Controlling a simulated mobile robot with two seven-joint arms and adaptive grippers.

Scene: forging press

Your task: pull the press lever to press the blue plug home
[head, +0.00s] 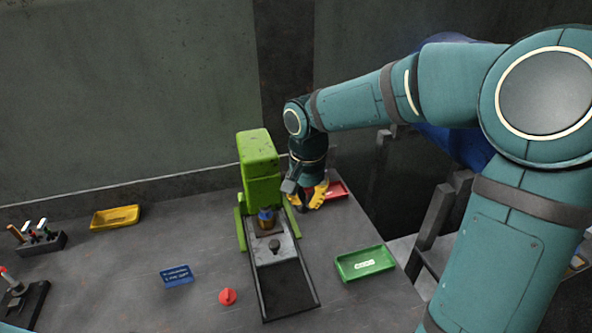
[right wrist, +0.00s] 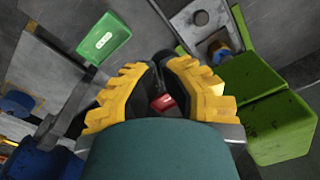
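The green press (head: 258,165) stands on the table, and its body is also at the right of the right wrist view (right wrist: 272,115). The blue plug (head: 265,214) sits upright on the press bed, and its blue top shows in the right wrist view (right wrist: 219,54). My right gripper (head: 310,197) is low beside the press, on its right. I cannot tell if that patch is a lever grip or the tray beyond. The lever is not clearly visible. My left gripper is out of view.
A red tray (head: 337,190) lies just right of my right gripper. A green tray (head: 365,263) is front right, near the table's edge.

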